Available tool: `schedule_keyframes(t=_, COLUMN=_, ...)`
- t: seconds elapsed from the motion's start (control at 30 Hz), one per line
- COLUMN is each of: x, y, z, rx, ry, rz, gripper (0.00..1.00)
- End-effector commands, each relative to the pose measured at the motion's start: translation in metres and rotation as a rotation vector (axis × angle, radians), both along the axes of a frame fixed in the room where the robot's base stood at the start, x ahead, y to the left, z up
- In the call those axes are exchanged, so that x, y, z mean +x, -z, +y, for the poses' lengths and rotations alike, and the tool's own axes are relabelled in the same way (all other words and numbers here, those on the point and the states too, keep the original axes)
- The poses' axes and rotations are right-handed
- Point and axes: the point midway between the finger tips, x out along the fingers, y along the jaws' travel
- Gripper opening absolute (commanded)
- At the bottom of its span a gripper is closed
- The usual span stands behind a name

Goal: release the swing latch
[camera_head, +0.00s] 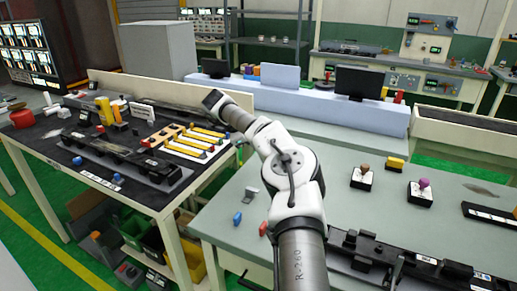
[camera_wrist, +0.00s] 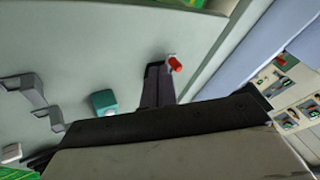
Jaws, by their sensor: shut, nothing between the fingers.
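My gripper (camera_wrist: 159,72) shows in the wrist view as a dark finger shape beyond a wide dark bar. Its fingers are together, with nothing visible held between them. A small red cylinder-shaped piece (camera_wrist: 175,64) on a pale mount is right beside the fingertips. It may be part of the swing latch, but I cannot tell, nor whether the fingers touch it. No latch is clearly identifiable in the head view.
In the wrist view, a teal block (camera_wrist: 103,102) and grey brackets (camera_wrist: 33,88) stand on a pale surface. In the head view, the left table (camera_head: 45,137) is crowded with fixtures. The right table (camera_head: 330,215) has free room around two knobbed boxes, near one (camera_head: 361,180).

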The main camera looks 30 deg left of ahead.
Motion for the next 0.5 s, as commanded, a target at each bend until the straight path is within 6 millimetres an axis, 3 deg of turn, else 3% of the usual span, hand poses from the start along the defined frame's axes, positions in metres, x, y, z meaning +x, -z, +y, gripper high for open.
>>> schedule_keyframes(t=0.23, x=-0.021, y=-0.036, z=0.019, rx=0.0, ry=0.001, rz=0.001, gripper=0.0)
schedule_keyframes(t=0.5, x=-0.028, y=-0.049, z=0.025, rx=-0.001, ry=0.003, rz=0.002, gripper=0.0)
